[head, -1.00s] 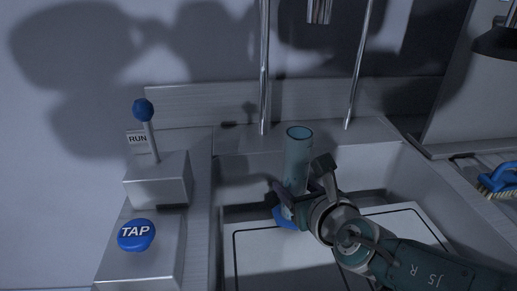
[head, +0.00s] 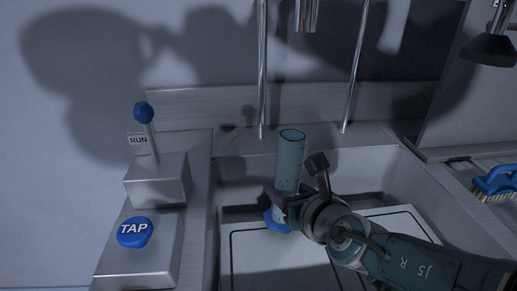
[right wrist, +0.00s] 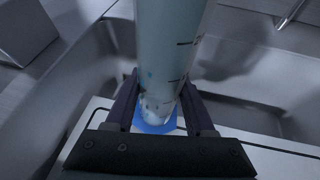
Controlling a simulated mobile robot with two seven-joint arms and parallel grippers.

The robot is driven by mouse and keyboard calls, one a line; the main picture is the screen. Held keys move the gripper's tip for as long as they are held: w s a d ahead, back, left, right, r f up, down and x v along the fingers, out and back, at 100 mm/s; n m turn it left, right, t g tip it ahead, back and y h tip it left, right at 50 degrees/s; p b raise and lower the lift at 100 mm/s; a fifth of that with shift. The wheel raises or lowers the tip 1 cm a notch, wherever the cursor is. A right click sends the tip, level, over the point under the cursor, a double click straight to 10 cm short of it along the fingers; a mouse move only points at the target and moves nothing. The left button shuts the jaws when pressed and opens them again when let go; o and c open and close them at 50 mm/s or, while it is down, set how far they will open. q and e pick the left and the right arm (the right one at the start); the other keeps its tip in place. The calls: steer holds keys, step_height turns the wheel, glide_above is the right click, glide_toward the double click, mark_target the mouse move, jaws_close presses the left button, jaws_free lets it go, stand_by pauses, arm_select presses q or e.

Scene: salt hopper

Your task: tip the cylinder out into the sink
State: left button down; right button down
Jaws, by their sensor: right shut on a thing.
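The cylinder (head: 290,160) is a tall, clear, teal-tinted tube with an open top and a blue foot. It stands upright above the sink (head: 372,170). In the right wrist view the cylinder (right wrist: 172,50) has dark marks on its side and some whitish stuff low inside. My right gripper (head: 288,203) is shut around its lower part, just above the blue foot. The wrist view shows one dark finger on each side of it. Whether the foot touches the board below I cannot tell. My left gripper is not in view.
A white board (head: 275,262) covers the front part of the sink. Chrome pipes (head: 262,70) hang behind it. At left stand a blue TAP button (head: 134,232) and a RUN lever (head: 145,125). A blue brush (head: 494,183) and a dark lamp (head: 489,48) are at right.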

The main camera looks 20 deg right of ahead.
steer(key=shift+r, duration=0.25)
steer(key=shift+a+r+m+g+y+p, duration=0.1)
steer(key=shift+r+m+g+y+p, duration=0.1)
steer(key=shift+m+g+y+p, duration=0.3)
stand_by(0.6)
steer(key=shift+r+m+y+p, duration=0.3)
steer(key=shift+m+p, duration=0.05)
steer(key=shift+m, duration=0.05)
stand_by(0.7)
steer(key=shift+f+m+g+b, duration=0.1)
steer(key=shift+m+g+b, duration=0.2)
stand_by(0.3)
steer(key=shift+f+m+y+b, duration=0.15)
steer(key=shift+m+y+b, duration=0.15)
steer(key=shift+y+b, duration=0.25)
stand_by(0.4)
steer(key=shift+f+m+g+y+b, duration=0.1)
steer(key=shift+m+g+y+b, duration=0.2)
steer(key=shift+m+y+b, duration=0.2)
stand_by(0.7)
stand_by(0.5)
steer(key=shift+a+m+g+y+b, duration=0.2)
steer(key=shift+m+g+y+b, duration=0.1)
steer(key=shift+y+b, duration=0.25)
steer(key=shift+s+a+m+g+y+b, duration=0.3)
steer(key=shift+a+m+b, duration=0.1)
steer(key=shift+m, duration=0.1)
stand_by(1.0)
